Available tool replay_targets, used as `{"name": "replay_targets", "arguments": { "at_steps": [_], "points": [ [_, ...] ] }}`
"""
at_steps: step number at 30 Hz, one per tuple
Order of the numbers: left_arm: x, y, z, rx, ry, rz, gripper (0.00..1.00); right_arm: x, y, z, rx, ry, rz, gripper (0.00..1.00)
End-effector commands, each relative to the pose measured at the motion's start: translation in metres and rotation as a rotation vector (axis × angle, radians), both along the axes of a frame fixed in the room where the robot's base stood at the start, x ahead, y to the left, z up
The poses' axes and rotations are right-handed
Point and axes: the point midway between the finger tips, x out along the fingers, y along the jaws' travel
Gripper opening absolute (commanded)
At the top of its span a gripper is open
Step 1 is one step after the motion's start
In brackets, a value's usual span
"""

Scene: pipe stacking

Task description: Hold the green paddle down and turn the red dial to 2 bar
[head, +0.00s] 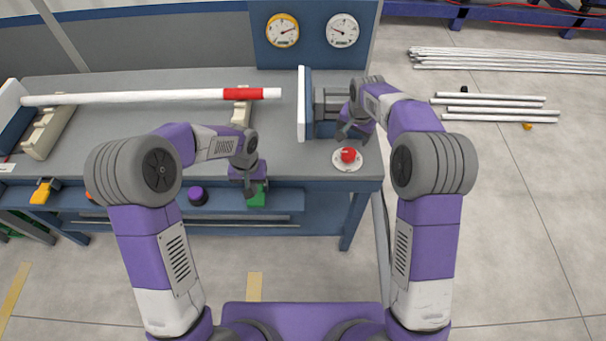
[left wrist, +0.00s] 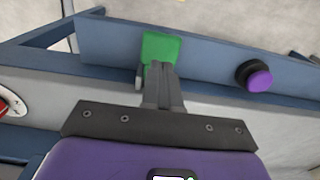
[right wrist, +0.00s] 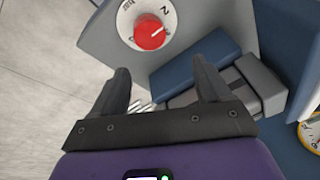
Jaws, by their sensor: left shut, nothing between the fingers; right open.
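The green paddle (head: 257,198) is on the blue front rail of the bench. My left gripper (head: 250,192) is shut and empty, its fingertips at the paddle. In the left wrist view the fingers overlap the near edge of the paddle (left wrist: 160,46); I cannot tell whether it is pressed. The red dial (head: 348,155) sits on a round white plate at the bench's front right corner. In the right wrist view the red dial (right wrist: 150,34) lies beyond the fingertips. My right gripper (head: 353,135) is open and empty, just behind and above the dial, not around it.
A purple knob (head: 198,196) and an orange lever (head: 41,191) are on the front rail. A white pipe with a red band (head: 243,93) lies across the bench. Two gauges, one yellow-rimmed (head: 282,30) and one white-rimmed (head: 342,30), hang behind. A white plate fixture (head: 304,105) stands left of my right gripper.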

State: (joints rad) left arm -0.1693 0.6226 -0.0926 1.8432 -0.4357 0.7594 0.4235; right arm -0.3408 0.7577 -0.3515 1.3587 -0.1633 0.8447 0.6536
Motion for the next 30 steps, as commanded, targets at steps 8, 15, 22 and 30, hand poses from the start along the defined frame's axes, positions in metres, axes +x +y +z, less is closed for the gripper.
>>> {"name": "replay_targets", "arguments": {
  "at_steps": [8,15,22,30],
  "points": [
    [0.000,0.000,0.029,-0.001,-0.002,0.000,0.00,0.000,0.000,0.000,0.000,0.000,0.000,0.77],
    [0.000,0.000,0.053,-0.001,-0.002,0.000,0.00,0.000,0.000,0.000,0.000,0.000,0.000,0.77],
    [0.000,0.000,0.073,-0.001,-0.001,0.001,0.00,0.000,0.000,0.000,0.000,0.000,0.000,0.77],
    [0.000,0.000,0.077,-0.001,0.001,0.000,0.00,0.000,0.000,0.000,0.000,0.000,0.000,0.77]
  ]
}}
